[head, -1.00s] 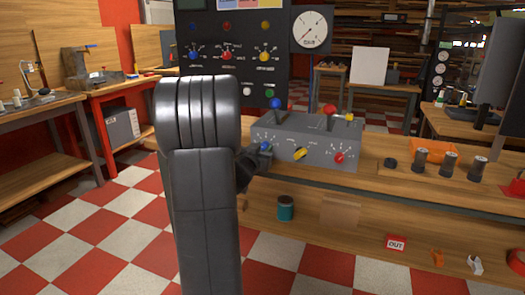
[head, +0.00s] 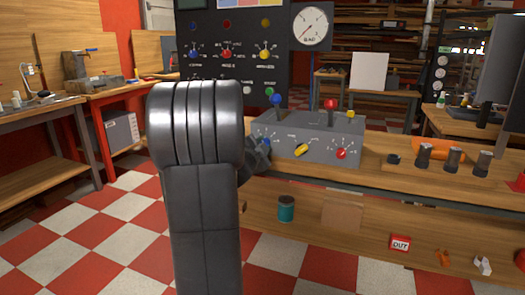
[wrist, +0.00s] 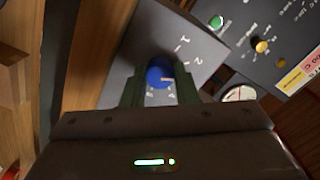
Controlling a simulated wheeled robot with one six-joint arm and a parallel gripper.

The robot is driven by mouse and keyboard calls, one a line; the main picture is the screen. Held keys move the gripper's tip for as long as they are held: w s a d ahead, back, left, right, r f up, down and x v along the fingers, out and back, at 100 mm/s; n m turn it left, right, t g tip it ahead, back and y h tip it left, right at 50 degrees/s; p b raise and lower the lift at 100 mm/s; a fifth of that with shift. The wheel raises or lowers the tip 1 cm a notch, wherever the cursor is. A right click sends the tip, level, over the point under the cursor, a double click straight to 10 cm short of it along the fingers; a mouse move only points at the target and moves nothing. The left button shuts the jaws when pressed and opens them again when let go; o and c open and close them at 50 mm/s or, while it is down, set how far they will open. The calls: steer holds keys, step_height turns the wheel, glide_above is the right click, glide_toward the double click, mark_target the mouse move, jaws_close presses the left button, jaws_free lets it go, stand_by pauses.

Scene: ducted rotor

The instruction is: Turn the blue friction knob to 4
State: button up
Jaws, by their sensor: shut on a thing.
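The blue friction knob (wrist: 158,72) is on the sloped face of a grey control box and shows between my gripper's two fingers in the wrist view. A pale pointer mark on it faces right in that view. Numerals on the dial (wrist: 180,48) are partly visible; some are hidden, so I cannot read the exact setting. My gripper (wrist: 160,90) is shut on the knob, one finger on each side. In the head view the blue knob (head: 267,142) shows at the box's left end, with my gripper (head: 260,155) against it and partly hidden by my arm.
The grey box (head: 318,150) also carries a yellow knob (head: 302,150), a red knob (head: 341,154) and levers with blue (head: 275,98) and red (head: 330,103) tops. Dark cylinders (head: 453,159) stand to the right on the bench. A black panel (head: 235,65) stands behind.

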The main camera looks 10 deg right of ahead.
steer(key=m+b, duration=0.1)
steer(key=m, duration=0.2)
steer(key=m+b, duration=0.2)
steer(key=m, duration=0.1)
steer(key=shift+f+m, duration=0.2)
steer(key=shift+m, duration=0.1)
steer(key=m+b, duration=0.3)
steer(key=m, duration=0.2)
steer(key=shift+r+m, duration=0.1)
steer(key=shift+m, duration=0.3)
steer(key=o, duration=1)
steer(key=shift+r, duration=0.1)
steer(key=p+v, duration=0.2)
steer(key=v, duration=1.1)
steer(key=shift+s+a, duration=0.25)
steer(key=shift+s, duration=0.1)
